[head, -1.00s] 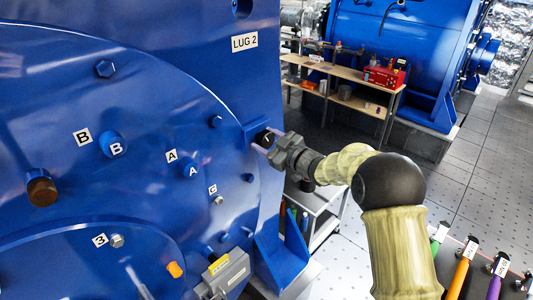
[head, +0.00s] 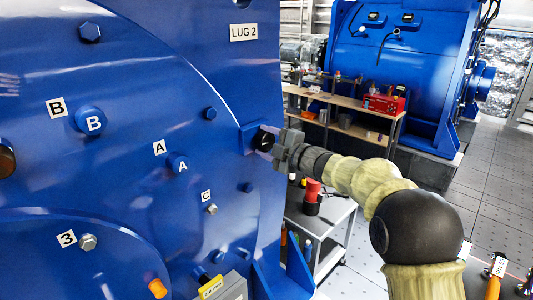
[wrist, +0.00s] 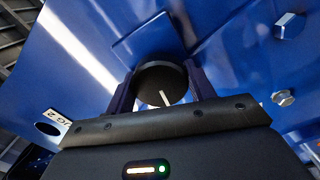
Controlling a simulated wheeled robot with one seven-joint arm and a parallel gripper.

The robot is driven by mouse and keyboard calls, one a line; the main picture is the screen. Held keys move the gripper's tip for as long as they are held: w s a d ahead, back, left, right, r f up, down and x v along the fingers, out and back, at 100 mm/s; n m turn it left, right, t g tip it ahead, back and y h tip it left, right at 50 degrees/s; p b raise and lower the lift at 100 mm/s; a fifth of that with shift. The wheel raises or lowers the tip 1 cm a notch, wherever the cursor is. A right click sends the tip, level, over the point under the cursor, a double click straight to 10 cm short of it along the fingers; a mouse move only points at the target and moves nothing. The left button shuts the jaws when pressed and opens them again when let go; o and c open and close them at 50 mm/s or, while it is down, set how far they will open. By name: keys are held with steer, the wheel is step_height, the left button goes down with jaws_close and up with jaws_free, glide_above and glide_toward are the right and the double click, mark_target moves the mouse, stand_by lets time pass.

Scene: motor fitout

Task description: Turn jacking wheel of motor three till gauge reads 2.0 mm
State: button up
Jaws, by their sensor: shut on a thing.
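A round black wheel (head: 264,139) sits on a blue block on the right edge of the large blue motor face (head: 130,160), below the "LUG 2" plate. In the wrist view, the wheel (wrist: 162,76) has a white line on its face, and one dark purple finger stands on each side of it. My gripper (head: 266,143) is shut on this wheel from the right; the fingers hide its sides. A "3" label (head: 66,238) is lower left on the motor face, beside a bolt. I cannot see a gauge reading in either view.
A cart (head: 328,222) with a red and black object stands below my arm. A wooden bench (head: 345,128) and another blue motor (head: 400,80) stand behind.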

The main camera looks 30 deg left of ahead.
steer(key=shift+f+n+b, duration=0.15)
steer(key=shift+n+b, duration=0.45)
steer(key=shift+n, duration=0.1)
steer(key=o, duration=1)
steer(key=b+v, duration=0.3)
steer(key=v, duration=1.4)
steer(key=shift+d, duration=0.2)
